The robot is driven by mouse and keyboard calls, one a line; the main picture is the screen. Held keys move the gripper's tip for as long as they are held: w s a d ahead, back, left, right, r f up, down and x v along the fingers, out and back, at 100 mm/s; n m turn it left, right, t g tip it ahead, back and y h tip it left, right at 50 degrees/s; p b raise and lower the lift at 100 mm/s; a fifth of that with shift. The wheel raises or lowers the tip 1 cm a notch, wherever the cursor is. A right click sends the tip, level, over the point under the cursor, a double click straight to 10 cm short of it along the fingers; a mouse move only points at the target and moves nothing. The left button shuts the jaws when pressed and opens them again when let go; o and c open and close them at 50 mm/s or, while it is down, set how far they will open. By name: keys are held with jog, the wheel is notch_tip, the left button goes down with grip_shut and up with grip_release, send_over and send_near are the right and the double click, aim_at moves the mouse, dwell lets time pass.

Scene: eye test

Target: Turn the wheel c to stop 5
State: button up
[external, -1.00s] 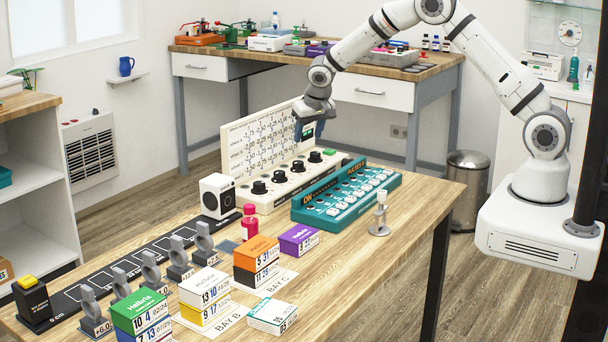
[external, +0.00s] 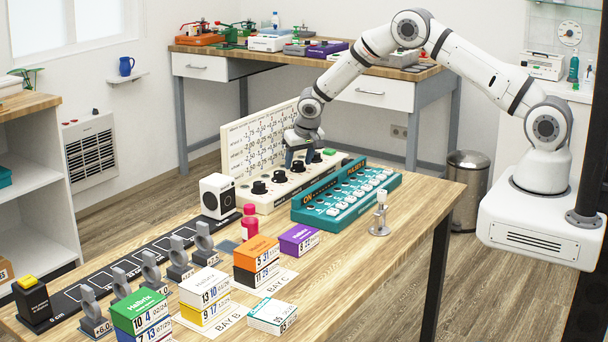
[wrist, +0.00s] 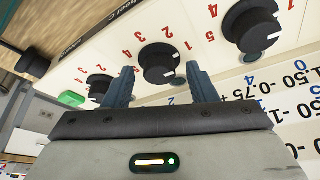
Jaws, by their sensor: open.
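The cream wheel box (external: 272,198) stands at the back of the table, with a row of black knobs. My gripper (external: 300,163) points down over the third knob from the left. In the wrist view, my open gripper (wrist: 159,68) has a finger on each side of this black knob (wrist: 158,57); I cannot tell if they touch it. Its white mark faces lower right in that view, and red numerals surround it. A "Wheel C" label (wrist: 118,14) shows on the box front. Other knobs (wrist: 252,25) lie to either side. Some numerals are hidden by the gripper.
A board of numbers (external: 262,137) stands behind the knobs. A green button (external: 330,152) is at the box's right end. The teal switch panel (external: 345,205) stands close in front. A white speaker-like box (external: 217,196) is to the left. The table's right front is mostly clear.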

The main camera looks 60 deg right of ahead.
jog(key=c, duration=1)
jog(key=shift+o, duration=0.2)
